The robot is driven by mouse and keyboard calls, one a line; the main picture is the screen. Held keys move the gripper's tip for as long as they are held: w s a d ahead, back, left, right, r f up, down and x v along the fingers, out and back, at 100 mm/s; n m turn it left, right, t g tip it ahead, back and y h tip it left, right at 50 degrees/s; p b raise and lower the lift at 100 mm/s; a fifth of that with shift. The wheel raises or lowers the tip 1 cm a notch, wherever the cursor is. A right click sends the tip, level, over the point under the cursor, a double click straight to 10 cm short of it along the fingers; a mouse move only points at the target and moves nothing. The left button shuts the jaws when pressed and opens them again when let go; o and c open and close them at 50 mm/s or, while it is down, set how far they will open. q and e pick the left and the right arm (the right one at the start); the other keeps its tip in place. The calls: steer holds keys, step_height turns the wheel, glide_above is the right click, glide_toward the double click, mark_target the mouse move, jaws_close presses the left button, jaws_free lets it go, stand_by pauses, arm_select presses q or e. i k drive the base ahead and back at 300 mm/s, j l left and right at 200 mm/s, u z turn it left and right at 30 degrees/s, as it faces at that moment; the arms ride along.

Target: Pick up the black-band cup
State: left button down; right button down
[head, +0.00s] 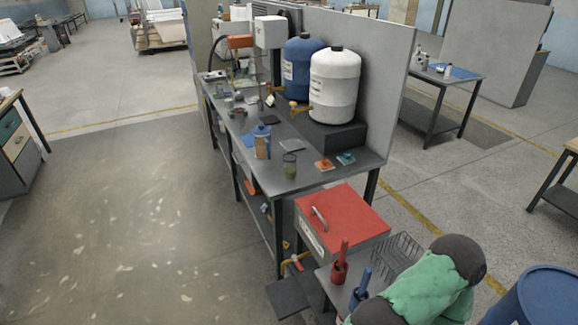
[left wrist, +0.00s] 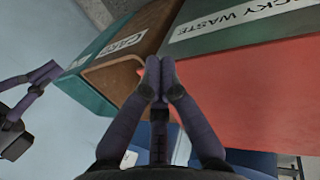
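A small cup with greenish contents and a dark band near its top (head: 290,165) stands upright near the front edge of the grey bench (head: 262,178) in the head view. It may be the black-band cup, but it is too small to be sure. My left gripper (left wrist: 160,68) has its purple fingertips together with nothing between them, in the left wrist view. My right gripper (left wrist: 52,72) shows at the left of that view, its fingertips also together and empty. Neither gripper is in the head view, and the cup is not in the left wrist view.
A blue-lidded container (head: 262,142) stands behind the cup. White (head: 334,85) and blue (head: 302,66) drums stand on a dark riser. A red-lidded box (head: 342,222) is in front. A red "sticky waste" bin (left wrist: 265,95) and brown bin (left wrist: 115,77) lie beyond my left gripper. Left floor is clear.

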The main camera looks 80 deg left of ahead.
mark_target(290, 167)
steer(key=j+u, duration=0.1)
steer(key=u, duration=0.3)
steer(key=j+u, duration=0.15)
steer(key=u, duration=0.25)
steer(key=j+u, duration=0.1)
steer(key=u, duration=0.3)
steer(key=j+u, duration=0.15)
steer(key=u, duration=0.25)
steer(key=l+u, duration=0.15)
steer(key=u, duration=0.2)
steer(key=k+l+u, duration=0.1)
steer(key=u, duration=0.25)
steer(key=k+l+u, duration=0.1)
steer(key=u, duration=0.25)
steer(key=i+j, duration=1.75)
steer(key=j, duration=0.15)
steer(key=i+l+z, duration=0.05)
